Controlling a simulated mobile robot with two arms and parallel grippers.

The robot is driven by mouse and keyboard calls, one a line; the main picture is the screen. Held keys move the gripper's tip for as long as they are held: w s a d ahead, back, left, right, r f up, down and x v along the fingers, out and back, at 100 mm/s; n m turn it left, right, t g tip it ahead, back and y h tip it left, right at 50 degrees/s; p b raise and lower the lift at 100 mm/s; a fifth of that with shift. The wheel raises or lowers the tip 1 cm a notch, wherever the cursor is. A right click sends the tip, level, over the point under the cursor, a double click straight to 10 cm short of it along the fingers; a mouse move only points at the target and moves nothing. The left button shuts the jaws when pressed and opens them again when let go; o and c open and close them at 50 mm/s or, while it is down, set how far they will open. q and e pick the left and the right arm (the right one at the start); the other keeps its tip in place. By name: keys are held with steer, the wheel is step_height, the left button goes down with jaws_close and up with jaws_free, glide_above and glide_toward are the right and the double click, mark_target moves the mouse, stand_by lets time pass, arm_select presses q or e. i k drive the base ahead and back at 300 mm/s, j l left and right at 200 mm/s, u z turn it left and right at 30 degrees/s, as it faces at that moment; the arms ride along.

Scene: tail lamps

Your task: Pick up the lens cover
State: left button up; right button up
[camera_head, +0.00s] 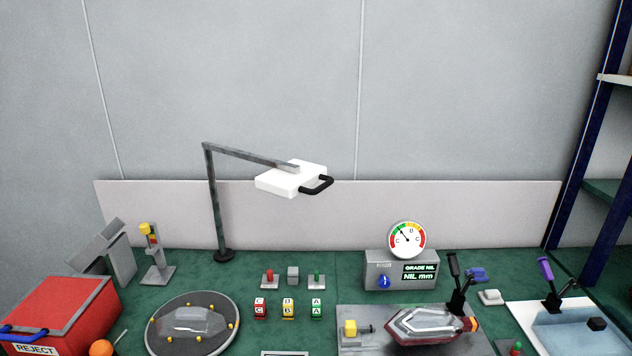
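A clear, smoky lamp-shaped piece (188,321), which looks like the lens cover, lies on a round dark turntable (165,343) at the lower left, among small yellow pegs. A tail lamp with a red and clear body (430,325) sits on a grey fixture plate (385,347) at the lower right. I cannot tell whether its lens is a separate cover. Neither of my grippers is in view.
A red REJECT bin (62,308) stands at far left. A lamp arm (217,205) carries a white head (290,178) over the bench. A dial gauge (407,240) stands at the back. A black clamp (456,285) rises beside the fixture. Lettered blocks (288,309) stand mid-bench.

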mark_target(599, 330)
steer(key=z, duration=1.55)
